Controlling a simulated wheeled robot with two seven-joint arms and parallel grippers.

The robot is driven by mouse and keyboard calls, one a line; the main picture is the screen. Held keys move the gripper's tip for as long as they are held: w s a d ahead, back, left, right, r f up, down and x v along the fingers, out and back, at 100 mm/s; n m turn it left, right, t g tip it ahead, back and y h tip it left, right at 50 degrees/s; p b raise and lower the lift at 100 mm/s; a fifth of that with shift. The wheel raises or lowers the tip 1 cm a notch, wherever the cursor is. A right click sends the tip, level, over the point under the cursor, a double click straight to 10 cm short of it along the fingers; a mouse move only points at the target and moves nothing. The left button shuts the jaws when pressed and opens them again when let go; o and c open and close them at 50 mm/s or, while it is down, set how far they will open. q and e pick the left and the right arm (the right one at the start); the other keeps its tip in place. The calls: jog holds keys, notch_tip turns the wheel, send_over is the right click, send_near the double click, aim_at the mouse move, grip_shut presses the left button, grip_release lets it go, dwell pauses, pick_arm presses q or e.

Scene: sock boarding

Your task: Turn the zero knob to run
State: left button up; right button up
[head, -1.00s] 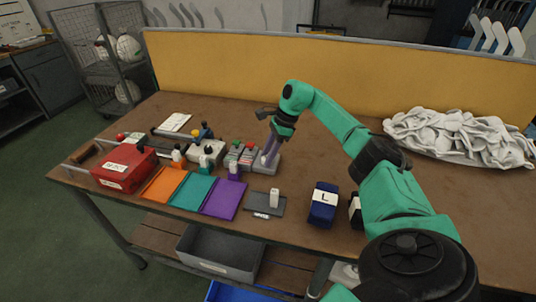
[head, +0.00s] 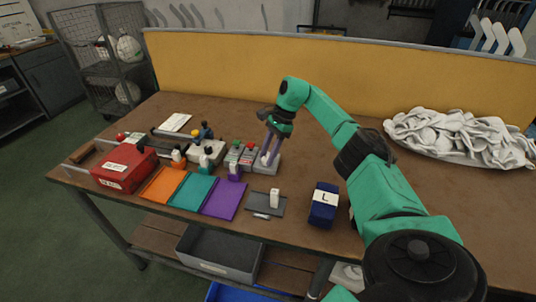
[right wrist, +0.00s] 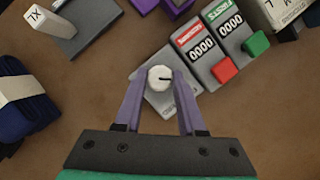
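The zero knob (right wrist: 160,77) is a round white knob with a short dark mark pointing right in the right wrist view. It stands on a small grey block (right wrist: 175,103) beside two counters. My right gripper (right wrist: 161,80) has one purple finger on each side of the knob. The fingers look slightly apart from it, though contact is hard to judge. In the head view, my right gripper (head: 268,154) reaches down onto the block from above and partly hides the knob. My left gripper is not in view.
A red-button counter (right wrist: 208,55) and a green-button counter (right wrist: 236,33) stand close to the block. A grey stand with an XL tag (right wrist: 75,25) and a dark blue bundle (head: 323,205) lie nearby. White socks (head: 460,135) are piled at right. The table behind my gripper is clear.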

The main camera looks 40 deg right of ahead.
jog(key=o, duration=0.4)
jog(key=shift+r, duration=0.1)
jog(key=p+v, duration=0.3)
jog(key=v, duration=1.1)
jog(key=shift+r+p, duration=0.2)
jog(key=shift+p, duration=0.15)
jog(key=shift+f, duration=0.1)
